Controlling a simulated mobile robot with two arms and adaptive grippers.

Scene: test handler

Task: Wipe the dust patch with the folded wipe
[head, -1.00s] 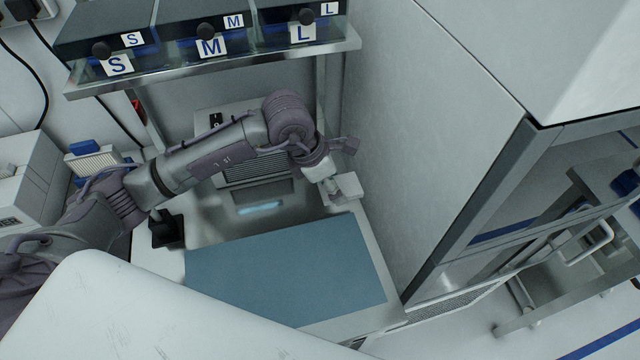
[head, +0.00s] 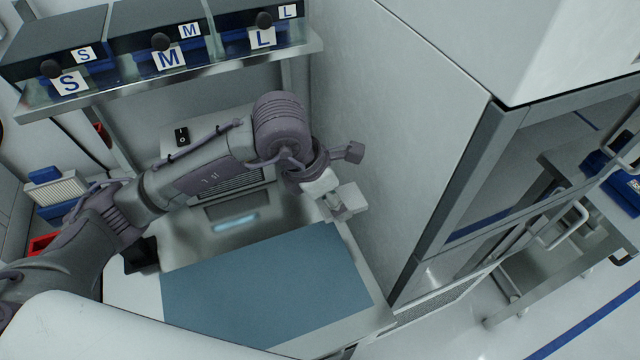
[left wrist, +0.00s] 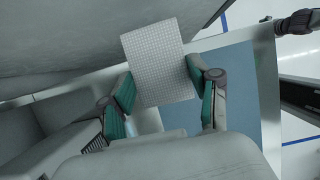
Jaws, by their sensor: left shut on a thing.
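My left gripper (head: 338,204) is low over the back right of the bench, beside the tall grey side panel. In the left wrist view its two green-padded fingers (left wrist: 160,82) are shut on the folded wipe, a white sheet with a fine grid texture (left wrist: 157,52). The wipe shows as a small pale piece (head: 350,197) in the head view. It is near the back right corner of the blue mat (head: 260,290); contact with the bench cannot be told. I cannot make out the dust patch.
A shelf (head: 200,72) with bins marked S, M and L hangs above the bench. The tall grey panel (head: 400,130) bounds the right side. A vented box with a switch (head: 182,135) stands behind my arm. The blue mat is clear.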

